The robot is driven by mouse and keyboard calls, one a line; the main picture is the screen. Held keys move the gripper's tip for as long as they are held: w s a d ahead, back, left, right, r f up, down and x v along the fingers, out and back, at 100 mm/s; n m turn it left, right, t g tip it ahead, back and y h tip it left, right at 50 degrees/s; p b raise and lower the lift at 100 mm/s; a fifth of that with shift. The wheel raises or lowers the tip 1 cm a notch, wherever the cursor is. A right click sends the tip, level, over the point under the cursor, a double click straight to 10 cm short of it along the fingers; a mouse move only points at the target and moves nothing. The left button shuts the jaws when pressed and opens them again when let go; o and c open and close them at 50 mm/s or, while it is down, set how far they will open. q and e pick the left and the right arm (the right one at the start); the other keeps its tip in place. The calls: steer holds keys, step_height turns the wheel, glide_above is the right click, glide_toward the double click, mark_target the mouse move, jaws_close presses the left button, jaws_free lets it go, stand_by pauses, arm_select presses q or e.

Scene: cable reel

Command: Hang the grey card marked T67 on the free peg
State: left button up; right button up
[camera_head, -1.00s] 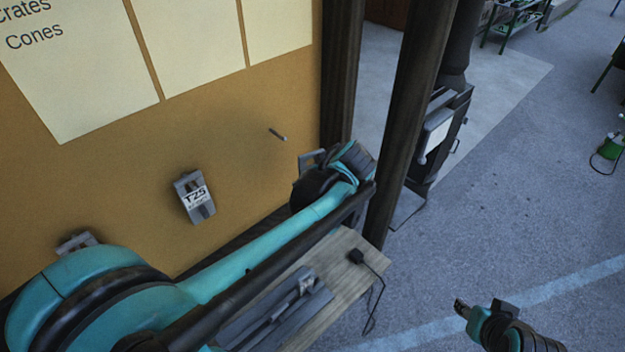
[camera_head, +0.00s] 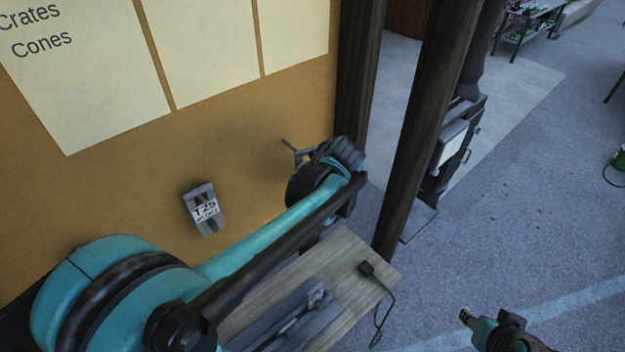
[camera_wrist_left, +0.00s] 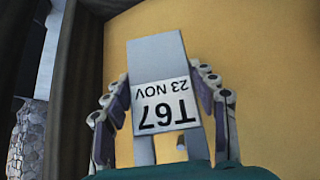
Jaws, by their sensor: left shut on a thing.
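The grey card T67 (camera_wrist_left: 157,58) fills the middle of the left wrist view, its T67 / 23 NOV label upside down there. My left gripper (camera_wrist_left: 160,112) is shut on it, with a finger along each side. In the head view the left gripper (camera_head: 312,157) is at the board's right side, and only a grey bit of the card shows beside it. The free peg (camera_head: 287,144) sticks out of the board just left of and above this grey bit. I cannot tell whether they touch. My right gripper (camera_head: 467,315) is low at the right, away from the board; its jaw state is unclear.
A grey card T25 (camera_head: 204,208) hangs on the tan board (camera_head: 245,155) left of the peg. A dark post (camera_head: 358,75) borders the board on the right. Below my arm is a wooden bench (camera_head: 345,260) with a grey tray (camera_head: 280,325) and a black plug with cable (camera_head: 367,269).

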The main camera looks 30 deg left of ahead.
arm_select(q)
steer(key=shift+w+a, duration=0.1)
steer(key=shift+a, duration=0.25)
steer(key=shift+w+a+f, duration=0.1)
steer(key=shift+w+a, duration=0.15)
steer(key=shift+a, duration=0.25)
steer(key=shift+w+a+f, duration=0.1)
steer(key=shift+w+a, duration=0.1)
steer(key=shift+a, duration=0.25)
steer(key=shift+w+a+f+b, duration=0.15)
steer(key=shift+w+a+b, duration=0.1)
steer(key=shift+a, duration=0.35)
steer(key=shift+w+a+f+b, duration=0.1)
steer(key=shift+w+a+b, duration=0.1)
steer(key=shift+a, duration=0.35)
steer(key=shift+w+a+f+b, duration=0.15)
steer(key=shift+w+a+b, duration=0.1)
steer(key=shift+a, duration=0.35)
steer(key=o, duration=1.4)
